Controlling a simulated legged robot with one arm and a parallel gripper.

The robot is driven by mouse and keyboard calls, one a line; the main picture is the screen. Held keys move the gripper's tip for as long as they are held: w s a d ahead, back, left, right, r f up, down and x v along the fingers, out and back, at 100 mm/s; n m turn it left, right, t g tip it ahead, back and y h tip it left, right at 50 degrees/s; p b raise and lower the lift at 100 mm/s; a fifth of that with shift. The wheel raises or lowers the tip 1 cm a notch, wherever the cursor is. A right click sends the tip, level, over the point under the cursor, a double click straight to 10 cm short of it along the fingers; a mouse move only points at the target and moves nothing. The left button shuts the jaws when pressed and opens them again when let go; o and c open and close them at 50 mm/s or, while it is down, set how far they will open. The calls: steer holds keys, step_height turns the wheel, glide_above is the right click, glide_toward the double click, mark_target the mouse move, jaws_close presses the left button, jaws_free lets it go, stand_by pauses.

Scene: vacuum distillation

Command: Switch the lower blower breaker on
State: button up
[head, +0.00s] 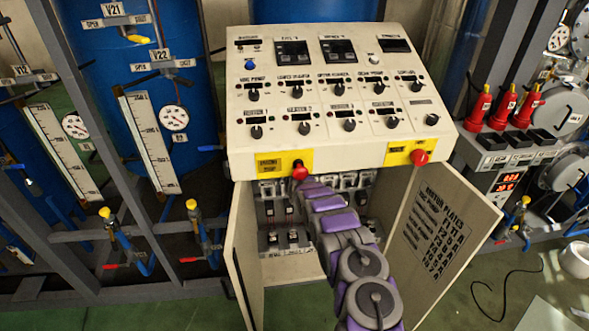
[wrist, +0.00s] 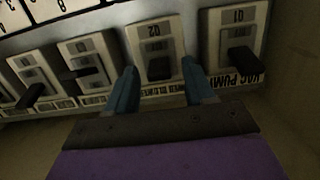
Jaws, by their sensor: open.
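In the wrist view, which shows the panel upside down, the Q2 breaker (wrist: 156,48) is a pale block with a dark lever (wrist: 159,68). The label under it is partly hidden by my gripper; it seems to end in "blower". My gripper (wrist: 158,75) is open, with one blue-grey finger on each side of the Q2 lever. I cannot tell whether either finger touches it. In the head view my arm reaches into the open cabinet (head: 243,235) under the console, and my gripper is hidden there.
The Q1 breaker (wrist: 231,40), labelled vac pump, sits right of Q2 in the wrist view. Another breaker (wrist: 90,62) sits close on the left, with more beyond. The cabinet door (head: 440,225) stands open at the right. Red emergency buttons (head: 300,171) stick out above the opening.

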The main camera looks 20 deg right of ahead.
steer(key=p+v, duration=0.3)
steer(key=v, duration=1.2)
steer(key=shift+s, duration=0.25)
steer(key=shift+d, duration=0.1)
